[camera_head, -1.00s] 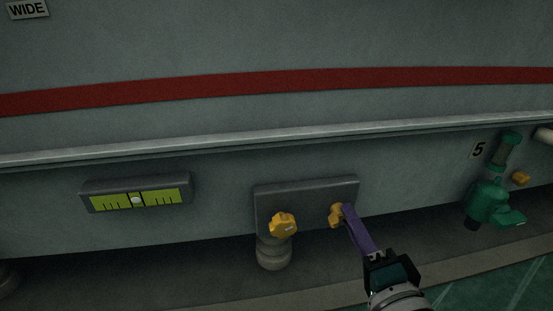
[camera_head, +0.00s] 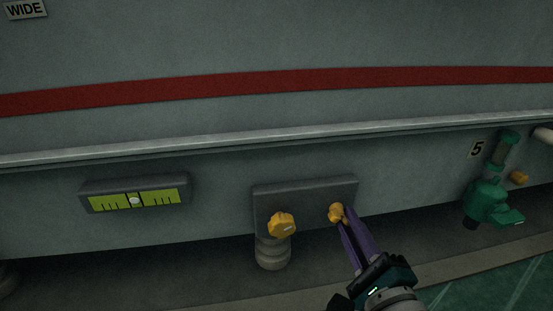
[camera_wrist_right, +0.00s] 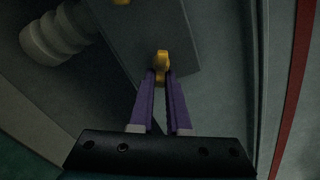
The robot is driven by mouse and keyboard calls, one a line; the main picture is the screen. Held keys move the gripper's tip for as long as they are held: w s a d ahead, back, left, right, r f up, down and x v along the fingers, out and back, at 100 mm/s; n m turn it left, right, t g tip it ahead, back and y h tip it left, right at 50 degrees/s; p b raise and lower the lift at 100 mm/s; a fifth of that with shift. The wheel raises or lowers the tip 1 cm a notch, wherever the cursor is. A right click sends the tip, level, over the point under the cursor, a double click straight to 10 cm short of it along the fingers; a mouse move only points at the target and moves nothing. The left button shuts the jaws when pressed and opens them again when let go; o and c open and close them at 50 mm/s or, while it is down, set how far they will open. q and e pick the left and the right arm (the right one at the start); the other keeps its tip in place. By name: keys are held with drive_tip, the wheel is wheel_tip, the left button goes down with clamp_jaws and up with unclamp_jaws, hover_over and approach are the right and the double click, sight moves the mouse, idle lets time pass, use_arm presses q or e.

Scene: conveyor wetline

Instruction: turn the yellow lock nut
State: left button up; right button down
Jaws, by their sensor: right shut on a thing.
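The yellow lock nut (camera_head: 336,212) sits on the right part of a grey plate (camera_head: 310,192) low on the machine wall. It also shows in the right wrist view (camera_wrist_right: 162,58) between the purple fingertips. My right gripper (camera_head: 343,223) reaches up from the lower right and is shut on this nut; in the wrist view its fingertips (camera_wrist_right: 162,76) touch it from both sides. A larger yellow knob (camera_head: 282,225) with a pale mark is on the same plate to the left, apart from the gripper. My left gripper is not in view.
A ribbed grey foot (camera_head: 272,254) stands below the left knob. A level gauge (camera_head: 136,194) with a pale bubble is on the wall at left. A green valve (camera_head: 490,200) and a small yellow knob (camera_head: 518,178) are at right. A metal rail (camera_head: 230,143) runs above.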

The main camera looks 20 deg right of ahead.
idle(0.6)
drive_tip(key=c, duration=0.9)
unclamp_jaws()
drive_tip(key=shift+s, duration=0.15)
drive_tip(key=shift+m, duration=0.3)
drive_tip(key=p+v, duration=0.2)
drive_tip(key=v, duration=0.7)
drive_tip(key=shift+s+a, duration=0.2)
drive_tip(key=shift+s, duration=0.1)
